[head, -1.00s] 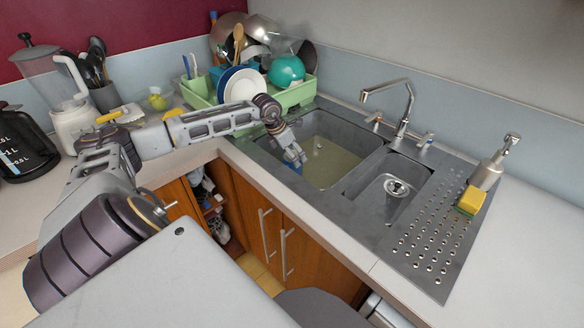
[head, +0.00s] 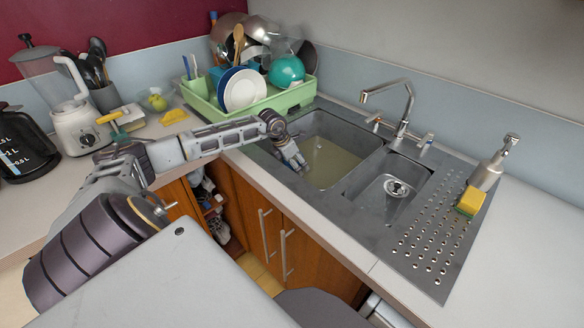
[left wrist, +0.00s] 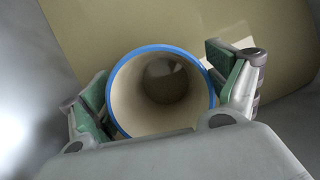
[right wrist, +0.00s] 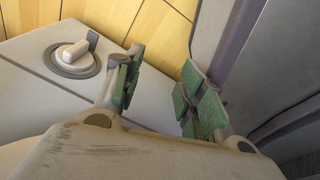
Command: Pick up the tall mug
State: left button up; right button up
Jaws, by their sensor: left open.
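The tall mug (left wrist: 125,80) shows in the left wrist view from above, with a blue rim and a cream inside. Its open mouth faces the camera. My left gripper (left wrist: 163,85) is open, with one green-padded finger on each side of the mug; I cannot tell whether they touch it. In the head view my left gripper (head: 298,163) reaches down into the large left basin and hides the mug. My right gripper (right wrist: 162,92) is open and empty, low beside my own body parts, and out of the head view.
The large sink basin (head: 345,138) holds murky water; its walls stand close around my left gripper. A green dish rack (head: 290,97) with plates and bowls stands behind it. A tap (head: 408,105) rises at the back.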

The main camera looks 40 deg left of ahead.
dwell(0.4)
pick_arm(q)
jog(key=c, duration=1.3)
jog(key=shift+r, duration=0.1)
jog(key=shift+r, duration=9)
